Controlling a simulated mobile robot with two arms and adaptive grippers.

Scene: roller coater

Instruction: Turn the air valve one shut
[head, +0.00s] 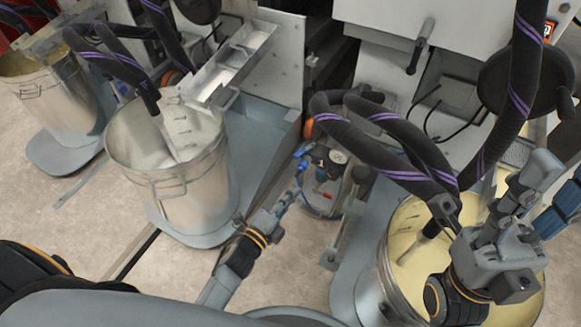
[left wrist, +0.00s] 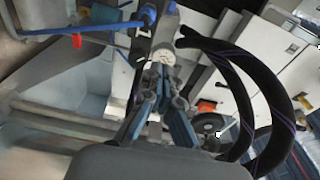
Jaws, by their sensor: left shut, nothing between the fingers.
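Blue air fittings (head: 302,160) with a hose sit beside a round pressure gauge (head: 338,157) and a small red part (head: 321,175), between the two large buckets. I cannot tell which piece is air valve one's handle. In the left wrist view, a blue fitting (left wrist: 148,15), the gauge (left wrist: 163,57) and a red piece (left wrist: 77,41) show. My left gripper (head: 290,192) is shut and empty, its tips just short of the blue fittings; its fingers (left wrist: 158,72) appear below the gauge in the wrist view. My right gripper (head: 538,172) is over the right bucket, its jaw state unclear.
A metal bucket (head: 167,190) stands left of the left arm, and a yellow-filled bucket (head: 395,282) stands at the lower right. Thick black hoses (head: 385,140) with purple stripes hang near the gauge. Open floor (head: 185,275) lies between the left bucket and my arm.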

